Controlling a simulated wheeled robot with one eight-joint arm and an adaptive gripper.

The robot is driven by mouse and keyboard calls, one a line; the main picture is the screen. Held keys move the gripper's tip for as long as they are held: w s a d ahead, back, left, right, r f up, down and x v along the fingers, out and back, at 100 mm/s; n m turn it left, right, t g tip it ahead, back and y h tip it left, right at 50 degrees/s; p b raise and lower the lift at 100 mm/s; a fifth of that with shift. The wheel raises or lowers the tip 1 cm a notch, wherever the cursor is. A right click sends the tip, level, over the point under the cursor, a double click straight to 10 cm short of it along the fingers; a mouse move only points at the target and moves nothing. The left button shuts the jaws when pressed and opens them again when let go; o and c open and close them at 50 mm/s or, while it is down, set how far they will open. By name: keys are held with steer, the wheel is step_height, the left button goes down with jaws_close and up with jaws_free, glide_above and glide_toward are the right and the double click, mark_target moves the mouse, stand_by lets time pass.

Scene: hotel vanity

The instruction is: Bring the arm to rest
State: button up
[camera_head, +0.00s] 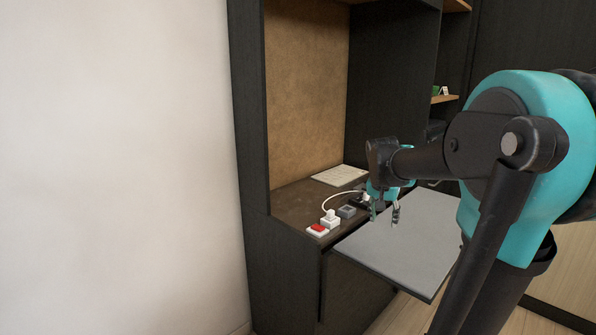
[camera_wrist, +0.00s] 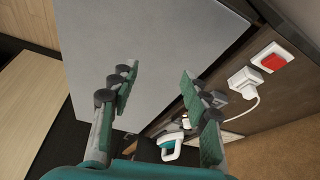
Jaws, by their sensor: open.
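My gripper (camera_head: 385,213) hangs from my arm above the grey pull-out board (camera_head: 376,249), near its inner edge by the counter. In the wrist view, the two fingers of my gripper (camera_wrist: 157,85) stand wide apart with nothing between them. The grey board (camera_wrist: 150,45) shows beyond and between the fingertips. I cannot tell the exact height of the fingertips above the board.
A red switch (camera_head: 318,229) and a white plug (camera_head: 330,217) with a white cord sit along the counter edge, beside a dark grey socket (camera_head: 346,211). A paper sheet (camera_head: 340,175) lies on the dark counter (camera_head: 290,205). Cabinet walls enclose the counter.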

steer(key=s+a+f+n+y, duration=0.1)
steer(key=s+a+f+n, duration=0.2)
steer(key=s+f, duration=0.6)
steer(key=s+a+f+n+y, duration=0.1)
steer(key=s+a+f+n, duration=0.2)
steer(key=s+f, duration=0.6)
steer(key=s+a, duration=0.1)
steer(key=s, duration=0.1)
steer(key=shift+s+n+t, duration=0.3)
steer(key=shift+s, duration=0.1)
